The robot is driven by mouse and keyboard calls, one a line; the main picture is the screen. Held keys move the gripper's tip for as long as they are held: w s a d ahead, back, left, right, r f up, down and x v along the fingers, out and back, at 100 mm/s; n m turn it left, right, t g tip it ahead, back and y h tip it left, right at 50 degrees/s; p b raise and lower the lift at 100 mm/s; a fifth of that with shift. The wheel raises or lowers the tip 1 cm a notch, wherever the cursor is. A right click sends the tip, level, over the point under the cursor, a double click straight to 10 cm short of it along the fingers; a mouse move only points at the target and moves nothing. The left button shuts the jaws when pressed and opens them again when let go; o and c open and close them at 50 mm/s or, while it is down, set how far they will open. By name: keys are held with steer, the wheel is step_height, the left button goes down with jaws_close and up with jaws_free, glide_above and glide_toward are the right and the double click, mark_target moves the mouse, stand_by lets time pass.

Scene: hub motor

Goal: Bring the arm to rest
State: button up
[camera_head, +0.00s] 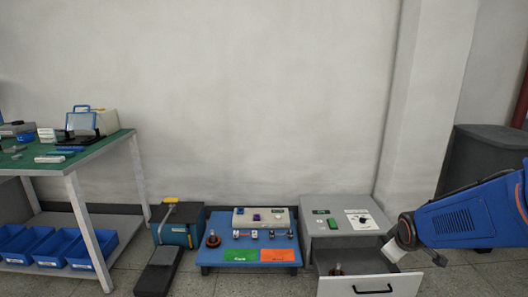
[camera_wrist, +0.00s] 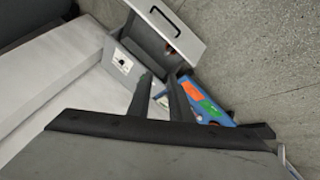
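My arm, blue with a white joint, reaches in from the right edge of the head view. Its end hangs near the right side of the grey cabinet (camera_head: 320,228), and only a small dark part of my gripper (camera_head: 438,259) shows there. In the wrist view my gripper (camera_wrist: 160,78) has its two dark fingers apart, with nothing between them. The cabinet's drawer (camera_head: 375,287) is pulled open. A dark part with a copper-coloured ring (camera_head: 336,270) lies inside it. The open drawer also shows in the wrist view (camera_wrist: 150,40).
A blue board (camera_head: 212,262) with green and orange fields stands left of the cabinet, carrying a device (camera_head: 262,217) and a copper-ringed part (camera_head: 212,239). A blue box machine (camera_head: 172,234) and a green-topped workbench (camera_head: 100,151) stand farther left. A dark grey bin (camera_head: 480,150) is behind my arm.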

steer(key=s+a+r+m+g, duration=0.1)
steer(key=s+a+r+m, duration=0.1)
steer(key=s, duration=0.6)
steer(key=s+a+r+m+y, duration=0.1)
steer(key=s+a+r+m, duration=0.1)
steer(key=s+a, duration=0.3)
steer(key=s+a+r+m+g+y, duration=0.1)
steer(key=s+a+r+m, duration=0.1)
steer(key=s, duration=1)
step_height(320, 180, up, 2)
steer(key=shift+a+r+g, duration=0.1)
steer(key=shift+a+g, duration=0.2)
steer(key=shift+a, duration=0.55)
